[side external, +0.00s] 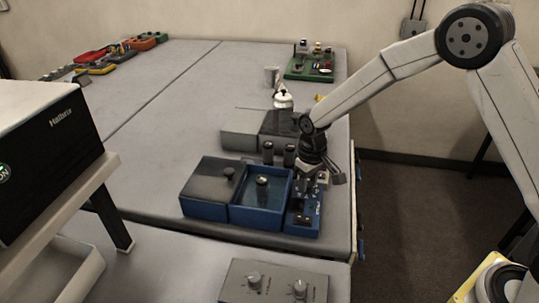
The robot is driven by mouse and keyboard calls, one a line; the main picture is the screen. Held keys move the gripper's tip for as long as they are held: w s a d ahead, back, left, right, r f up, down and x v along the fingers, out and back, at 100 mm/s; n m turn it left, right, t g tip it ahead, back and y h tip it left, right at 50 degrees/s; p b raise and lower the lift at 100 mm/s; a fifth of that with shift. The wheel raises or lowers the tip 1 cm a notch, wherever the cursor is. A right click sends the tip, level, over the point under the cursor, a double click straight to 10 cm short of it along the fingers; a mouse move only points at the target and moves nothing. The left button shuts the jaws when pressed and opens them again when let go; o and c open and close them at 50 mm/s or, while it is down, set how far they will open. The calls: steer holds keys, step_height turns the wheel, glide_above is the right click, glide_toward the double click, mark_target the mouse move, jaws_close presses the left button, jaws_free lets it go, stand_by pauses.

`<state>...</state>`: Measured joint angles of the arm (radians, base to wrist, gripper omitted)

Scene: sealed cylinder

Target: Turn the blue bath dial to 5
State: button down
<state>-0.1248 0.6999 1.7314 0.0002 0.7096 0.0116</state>
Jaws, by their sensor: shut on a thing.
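The blue bath (205,210) stands near the table's right edge. A dark lid with a knob (208,180) is at its left, beside an open basin holding a small dark cylinder (263,188). Its blue control panel (303,222) is at the right end. My gripper (305,196) points down over the panel's upper part, shut on what appears to be the blue bath dial. The dial is hidden by the fingers, and its number marks are too small to read.
A grey bath (238,140) stands behind, with two dark cylinders (279,154) in front of it. A white pot (283,99) and green tray (300,76) are farther back. A grey two-knob box (262,292) is in front. The table's left middle is clear.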

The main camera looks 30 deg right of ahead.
mark_target(309, 184)
steer(key=n, duration=1.4)
steer(key=shift+n, duration=0.3)
steer(key=shift+c, duration=1.6)
jaws_free()
steer(key=shift+r, duration=0.1)
steer(key=shift+r, duration=3.8)
steer(key=shift+s+d, duration=0.1)
